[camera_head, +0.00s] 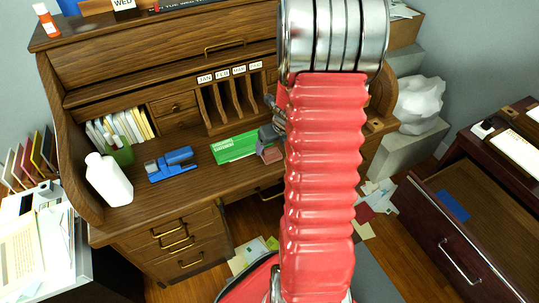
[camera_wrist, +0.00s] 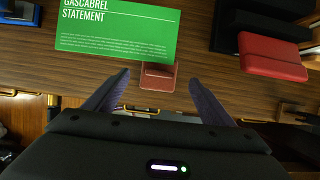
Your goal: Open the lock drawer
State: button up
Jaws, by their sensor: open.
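The wooden roll-top desk (camera_head: 170,195) has a small knobbed drawer (camera_head: 175,105) in its upper part, stacked drawers (camera_head: 182,243) with brass handles at lower left, and a shut centre drawer (camera_head: 268,189) under the top. I cannot tell which one is the lock drawer. My gripper (camera_wrist: 155,92) is open over the desk's front edge in the wrist view. A small reddish-brown piece (camera_wrist: 158,77) lies just beyond and between the fingertips, and I see no grip on it. My red arm hides much of the desk's right side in the head view.
A green statement (camera_head: 235,147), blue stapler (camera_head: 172,164) and white bottle (camera_head: 108,180) are on the desktop. A red box (camera_wrist: 272,58) is at right in the wrist view. A dark cabinet's drawer (camera_head: 461,262) stands open at right. Papers (camera_head: 378,195) litter the floor.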

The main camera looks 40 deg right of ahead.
aim_at(271, 148)
jog(key=shift+f, duration=0.2)
jog(key=shift+x, duration=2.6)
jog(key=shift+w, duration=0.1)
jog(key=shift+c, duration=0.3)
jog(key=c, duration=1.2)
jog(key=shift+r, duration=0.15)
